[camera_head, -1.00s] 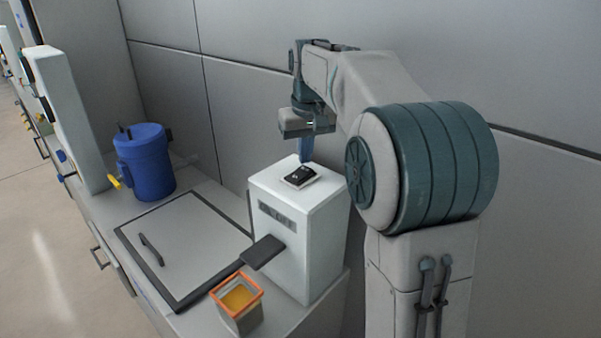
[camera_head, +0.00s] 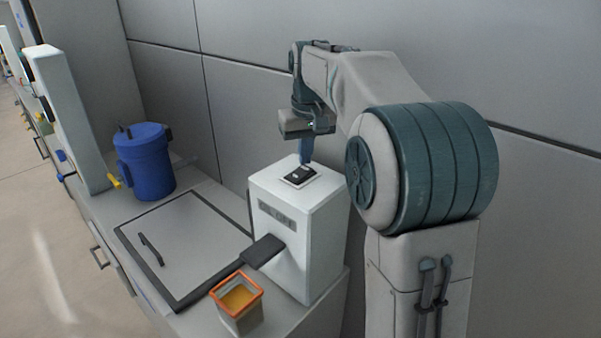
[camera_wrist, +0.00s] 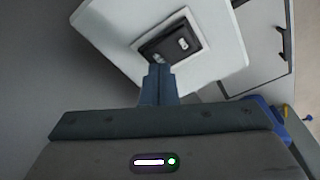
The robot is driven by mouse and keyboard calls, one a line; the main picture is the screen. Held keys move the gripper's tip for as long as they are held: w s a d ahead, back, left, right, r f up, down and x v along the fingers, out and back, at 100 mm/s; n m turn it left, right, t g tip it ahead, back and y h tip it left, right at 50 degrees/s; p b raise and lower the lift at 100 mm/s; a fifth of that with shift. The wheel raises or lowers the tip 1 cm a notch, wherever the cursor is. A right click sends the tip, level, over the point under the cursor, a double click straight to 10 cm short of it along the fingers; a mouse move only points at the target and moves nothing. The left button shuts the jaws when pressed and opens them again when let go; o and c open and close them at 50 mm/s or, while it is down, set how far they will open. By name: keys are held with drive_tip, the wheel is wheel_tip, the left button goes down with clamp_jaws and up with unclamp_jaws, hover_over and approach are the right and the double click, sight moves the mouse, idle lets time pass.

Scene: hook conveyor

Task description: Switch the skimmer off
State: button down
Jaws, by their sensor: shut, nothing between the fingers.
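The skimmer is a white upright box (camera_head: 290,235) with a grey label on its front and a dark spout (camera_head: 263,251). On its top is a black rocker switch (camera_head: 299,174) in a pale plate; the switch also shows in the wrist view (camera_wrist: 176,45), with a small white mark on its far end. My gripper (camera_head: 305,160) is shut and empty, pointing down. Its blue fingertips (camera_wrist: 159,70) are at the near end of the rocker and appear to touch it or be just above it. They hide a little of that end.
An orange-rimmed container (camera_head: 238,305) with amber contents stands below the spout. A flat grey lid with a dark handle (camera_head: 150,249) lies left of the skimmer. A blue canister (camera_head: 145,165) stands farther back. The wall (camera_head: 250,110) is close behind my gripper.

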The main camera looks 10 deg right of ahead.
sight(305, 168)
drive_tip(key=shift+f+b, duration=0.45)
drive_tip(key=shift+f, duration=0.3)
drive_tip(key=shift+r, duration=0.1)
wheel_tip(305, 168, up, 7)
drive_tip(key=p, duration=0.6)
drive_tip(key=shift+p, duration=0.4)
